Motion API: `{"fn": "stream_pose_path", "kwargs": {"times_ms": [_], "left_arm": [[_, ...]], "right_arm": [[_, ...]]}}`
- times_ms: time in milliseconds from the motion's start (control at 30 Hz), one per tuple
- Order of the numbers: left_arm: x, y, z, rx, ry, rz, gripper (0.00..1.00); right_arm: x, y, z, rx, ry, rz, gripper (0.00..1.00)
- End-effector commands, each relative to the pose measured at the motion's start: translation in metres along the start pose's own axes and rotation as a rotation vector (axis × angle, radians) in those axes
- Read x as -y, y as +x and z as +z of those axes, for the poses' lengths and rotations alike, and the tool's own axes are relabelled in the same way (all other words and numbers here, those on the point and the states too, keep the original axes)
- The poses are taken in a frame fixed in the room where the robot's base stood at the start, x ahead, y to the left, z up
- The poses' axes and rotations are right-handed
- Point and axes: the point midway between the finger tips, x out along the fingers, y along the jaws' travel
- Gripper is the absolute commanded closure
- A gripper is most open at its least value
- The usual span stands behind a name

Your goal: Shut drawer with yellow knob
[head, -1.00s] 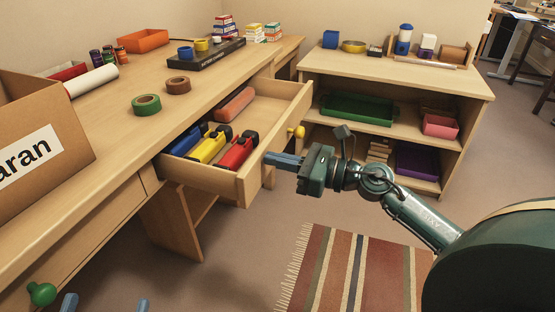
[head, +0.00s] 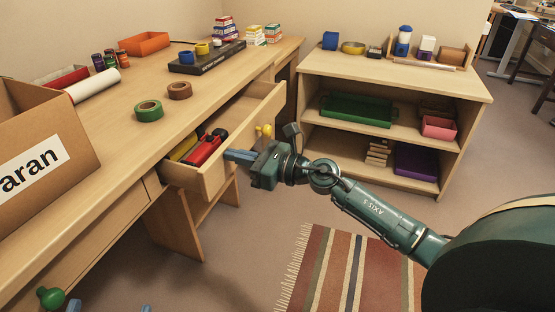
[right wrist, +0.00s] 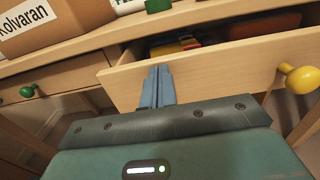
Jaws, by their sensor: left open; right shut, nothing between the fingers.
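The desk drawer (head: 213,178) with the yellow knob (head: 266,131) stands partly open. In the right wrist view its front (right wrist: 222,66) spans the upper part, with the yellow knob (right wrist: 303,80) at the right. My right gripper (head: 232,156) is shut and empty, its fingertips at the drawer front, left of the knob. In the right wrist view the closed fingers (right wrist: 158,72) overlap the front panel and appear to press on it. A red stapler (head: 205,149) and a yellow one (head: 184,147) show inside. My left gripper (head: 109,306) is open at the bottom left, mostly out of frame.
A green knob (head: 50,298) marks another drawer, closed, at lower left. A cardboard box (head: 75,180), green tape (head: 148,111) and brown tape (head: 179,91) sit on the desk. A shelf unit (head: 400,82) stands at the right. Floor between desk and striped rug (head: 350,270) is clear.

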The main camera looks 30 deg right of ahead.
Motion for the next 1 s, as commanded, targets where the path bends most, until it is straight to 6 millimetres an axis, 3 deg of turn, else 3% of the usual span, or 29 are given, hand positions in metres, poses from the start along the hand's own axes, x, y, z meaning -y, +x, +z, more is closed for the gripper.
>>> {"fn": "stream_pose_path", "kwargs": {"times_ms": [200, 500, 700, 1000], "left_arm": [[0.0, -0.003, 0.003, 0.014, 0.006, -0.005, 0.22], [-0.002, -0.003, 0.008, 0.016, -0.012, -0.007, 0.22], [-0.001, 0.001, 0.003, -0.001, -0.017, -0.008, 0.22], [-0.001, 0.002, -0.002, -0.012, -0.017, -0.003, 0.22]], "right_arm": [[0.0, 0.058, 0.002, 0.003, 0.001, 0.001, 1.0], [0.0, 0.111, 0.0, 0.003, 0.001, 0.0, 1.0], [0.0, 0.127, -0.001, 0.001, 0.001, 0.0, 1.0], [0.001, 0.133, 0.002, 0.005, 0.0, -0.004, 1.0]]}}
